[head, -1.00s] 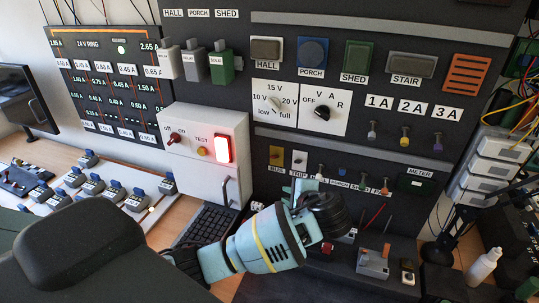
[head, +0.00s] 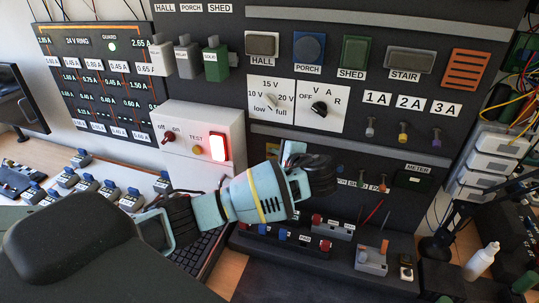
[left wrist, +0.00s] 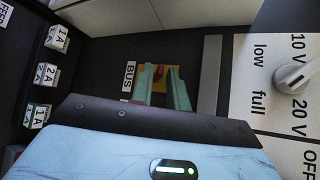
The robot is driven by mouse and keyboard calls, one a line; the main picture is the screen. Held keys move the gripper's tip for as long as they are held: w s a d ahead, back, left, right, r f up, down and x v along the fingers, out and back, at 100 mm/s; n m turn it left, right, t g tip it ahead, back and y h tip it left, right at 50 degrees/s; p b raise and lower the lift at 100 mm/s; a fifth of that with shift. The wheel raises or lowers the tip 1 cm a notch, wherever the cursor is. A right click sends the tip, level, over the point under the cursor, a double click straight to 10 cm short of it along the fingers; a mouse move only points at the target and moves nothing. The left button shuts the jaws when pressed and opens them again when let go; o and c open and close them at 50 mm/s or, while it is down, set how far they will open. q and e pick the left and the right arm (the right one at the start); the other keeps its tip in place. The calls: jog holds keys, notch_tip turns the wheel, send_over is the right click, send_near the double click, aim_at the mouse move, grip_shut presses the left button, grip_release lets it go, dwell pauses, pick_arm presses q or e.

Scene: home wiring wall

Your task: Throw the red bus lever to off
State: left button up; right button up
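The red bus lever (left wrist: 159,70) shows small in the left wrist view, on a yellow plate (left wrist: 187,76) beside the BUS label (left wrist: 129,76). My left gripper (left wrist: 160,73) has its two teal fingers apart, with the lever appearing between them; I cannot tell whether they touch it. My right gripper is not in view.
The voltage dial (head: 271,100) is above. A shelf with small blocks (head: 371,257) lies below right.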

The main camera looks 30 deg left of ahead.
pick_arm(q)
jog(key=shift+x, duration=1.45)
jog(key=shift+c, duration=0.2)
grip_shut()
